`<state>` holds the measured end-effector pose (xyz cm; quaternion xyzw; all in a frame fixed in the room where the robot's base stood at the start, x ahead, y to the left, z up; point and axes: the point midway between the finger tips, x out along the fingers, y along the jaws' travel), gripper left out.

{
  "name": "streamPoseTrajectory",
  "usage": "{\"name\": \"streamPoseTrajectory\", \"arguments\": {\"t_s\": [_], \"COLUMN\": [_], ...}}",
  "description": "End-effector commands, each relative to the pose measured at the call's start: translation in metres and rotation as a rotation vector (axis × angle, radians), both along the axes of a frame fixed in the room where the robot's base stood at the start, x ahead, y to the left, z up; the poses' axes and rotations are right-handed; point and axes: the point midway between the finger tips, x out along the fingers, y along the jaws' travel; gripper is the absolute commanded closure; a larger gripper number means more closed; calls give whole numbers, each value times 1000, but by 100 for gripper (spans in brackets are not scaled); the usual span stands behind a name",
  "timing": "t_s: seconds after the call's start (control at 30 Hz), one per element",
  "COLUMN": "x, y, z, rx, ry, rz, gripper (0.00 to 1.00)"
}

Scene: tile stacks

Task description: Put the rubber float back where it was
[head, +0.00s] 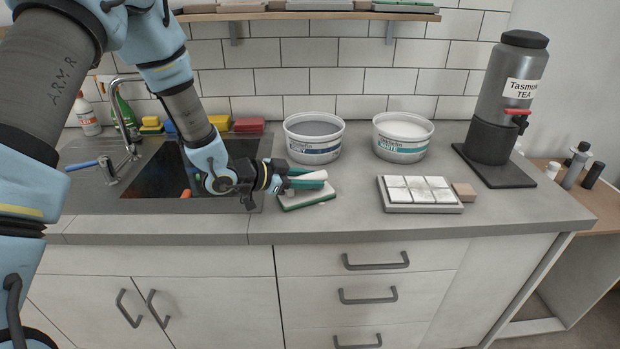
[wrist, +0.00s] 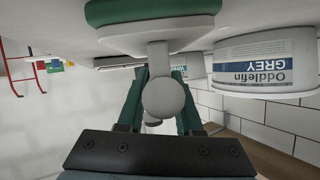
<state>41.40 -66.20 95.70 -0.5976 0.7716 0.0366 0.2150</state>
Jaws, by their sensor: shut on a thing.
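The rubber float (head: 308,198) has a pale plate, a green rubber pad underneath and a whitish handle. It lies flat, at or just above the counter (head: 355,215), in front of the grey tub; I cannot tell whether it touches. My gripper (head: 308,178) reaches in from the left and is shut on the handle. In the wrist view, which is upside down, the green fingers of my gripper (wrist: 163,95) stand on both sides of the round handle end. The float's plate and pad (wrist: 150,12) show at the top. The fingers hide part of the handle.
The grey tub (head: 313,142) and white tub (head: 402,140) stand behind. A tea urn (head: 498,110) stands far right; a tap (head: 122,120) and sponges (head: 249,125) are left.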

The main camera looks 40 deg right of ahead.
Motion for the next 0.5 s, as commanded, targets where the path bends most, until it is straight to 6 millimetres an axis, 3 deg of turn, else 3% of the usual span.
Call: {"name": "streamPoseTrajectory", "arguments": {"t_s": [0.13,0.17,0.4,0.5], "x": [0,0,0,0], "y": [0,0,0,0], "z": [-4,-4,-3,-3], "rx": [-1,0,0,0], "ry": [0,0,0,1], "rz": [0,0,0,0], "gripper": [100,63,36,36]}}
